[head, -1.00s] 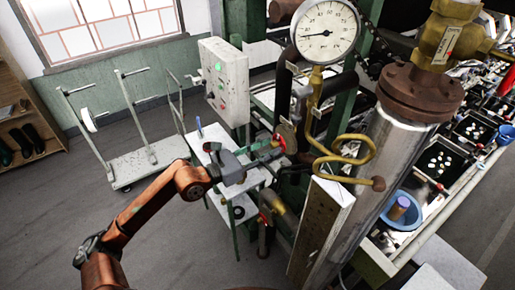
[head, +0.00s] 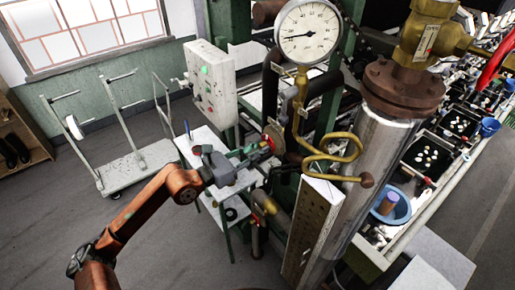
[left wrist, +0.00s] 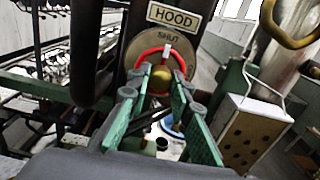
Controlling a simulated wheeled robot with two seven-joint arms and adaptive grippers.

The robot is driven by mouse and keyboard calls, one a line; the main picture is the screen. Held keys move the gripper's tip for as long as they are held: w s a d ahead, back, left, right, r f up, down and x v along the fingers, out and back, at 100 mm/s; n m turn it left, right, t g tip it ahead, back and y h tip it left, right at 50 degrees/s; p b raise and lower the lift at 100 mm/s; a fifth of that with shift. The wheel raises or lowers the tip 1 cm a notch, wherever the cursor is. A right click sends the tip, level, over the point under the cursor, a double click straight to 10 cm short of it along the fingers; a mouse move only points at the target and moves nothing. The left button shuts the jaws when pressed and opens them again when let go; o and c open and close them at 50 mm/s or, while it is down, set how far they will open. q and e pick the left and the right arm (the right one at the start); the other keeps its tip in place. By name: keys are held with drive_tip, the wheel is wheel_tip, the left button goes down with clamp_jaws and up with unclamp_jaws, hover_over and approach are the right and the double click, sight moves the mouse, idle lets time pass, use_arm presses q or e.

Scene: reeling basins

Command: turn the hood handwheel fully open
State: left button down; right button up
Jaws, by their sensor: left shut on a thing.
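The hood handwheel (left wrist: 160,77) has a red rim and a brass hub. It sits in front of a round plate (left wrist: 142,44) marked SHUT, under a HOOD sign (left wrist: 174,16). A white mark shows at the top of the wheel, near the word SHUT. My left gripper (left wrist: 161,88) has its green fingers on either side of the wheel and is shut on it. In the head view the left gripper (head: 255,156) meets the small red wheel (head: 268,142) beside the pipework. The fingers partly hide the lower rim. My right gripper is not in view.
A pressure gauge (head: 308,31) and a curled brass tube (head: 345,153) stand close to the right of the wheel. A grey control box (head: 212,84) is behind it. A thick steel pipe (head: 368,150) stands right. Open floor lies left, near a trolley (head: 135,170).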

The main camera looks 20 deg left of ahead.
use_arm(q)
drive_tip(key=n+p, duration=0.5)
drive_tip(key=p, duration=0.1)
drive_tip(key=shift+r+n+p, duration=0.3)
drive_tip(key=shift+n+p, duration=0.05)
drive_tip(key=shift+n, duration=0.05)
drive_tip(key=n, duration=0.3)
drive_tip(key=shift+f, duration=0.25)
drive_tip(key=n, duration=0.3)
drive_tip(key=shift+n, duration=0.3)
drive_tip(key=n, duration=1.6)
drive_tip(key=c, duration=1.9)
unclamp_jaws()
drive_tip(key=shift+a, duration=0.1)
